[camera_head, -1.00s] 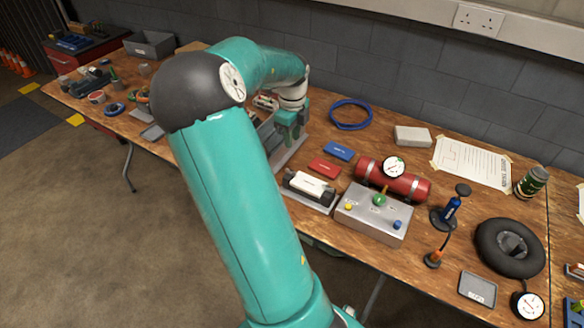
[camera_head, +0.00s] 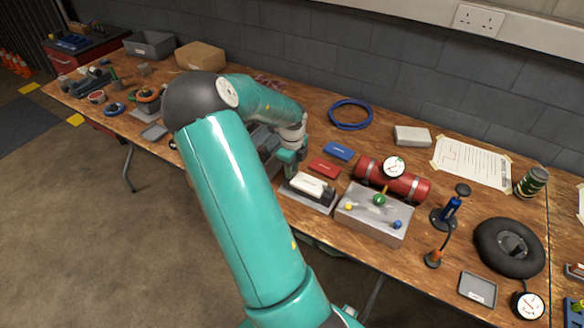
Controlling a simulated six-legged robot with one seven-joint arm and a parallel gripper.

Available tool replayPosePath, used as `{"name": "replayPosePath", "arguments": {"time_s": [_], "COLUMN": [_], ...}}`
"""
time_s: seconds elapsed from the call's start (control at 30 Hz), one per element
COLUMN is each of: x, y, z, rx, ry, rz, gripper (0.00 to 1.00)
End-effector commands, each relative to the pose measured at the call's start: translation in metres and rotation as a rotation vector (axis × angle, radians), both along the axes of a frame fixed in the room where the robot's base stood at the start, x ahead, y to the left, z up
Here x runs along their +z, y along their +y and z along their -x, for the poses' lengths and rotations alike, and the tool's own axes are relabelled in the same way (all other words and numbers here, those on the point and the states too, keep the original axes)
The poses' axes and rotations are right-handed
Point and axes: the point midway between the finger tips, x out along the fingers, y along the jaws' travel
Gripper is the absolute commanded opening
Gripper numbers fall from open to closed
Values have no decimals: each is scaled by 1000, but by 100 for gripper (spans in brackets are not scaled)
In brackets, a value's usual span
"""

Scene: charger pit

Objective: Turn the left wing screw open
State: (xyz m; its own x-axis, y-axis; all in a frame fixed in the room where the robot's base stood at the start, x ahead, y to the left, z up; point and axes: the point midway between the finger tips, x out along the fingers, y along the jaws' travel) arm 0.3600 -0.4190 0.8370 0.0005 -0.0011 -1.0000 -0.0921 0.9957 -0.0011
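The holder sits on a light plate near the table's front edge.
A red block (camera_head: 324,168) and a blue block (camera_head: 339,151) lie just behind the holder. To the right are a metal box (camera_head: 372,219) with coloured knobs and a red cylinder (camera_head: 407,186) with a gauge. A blue hose ring (camera_head: 350,114) lies at the back.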

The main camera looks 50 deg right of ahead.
Motion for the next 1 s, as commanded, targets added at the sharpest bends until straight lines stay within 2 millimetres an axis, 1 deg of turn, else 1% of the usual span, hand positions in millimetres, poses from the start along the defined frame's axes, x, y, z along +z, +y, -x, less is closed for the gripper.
{"name": "replayPosePath", "arguments": {"time_s": [0.1, 0.13, 0.2, 0.27, 0.67, 0.87, 1.0], "x": [0, 0, 0, 0, 1, 1, 1], "y": [0, 0, 0, 0, 0, 0, -1], "z": [0, 0, 0, 0, 0, 0, 0], "rx": [0, 0, 0, 0, 26, 108, 205], "ry": [0, 0, 0, 0, 0, -1, -2], "rz": [0, 0, 0, 0, 0, -1, -2], "gripper": [27, 25, 12, 0, 0, 0, 0]}}
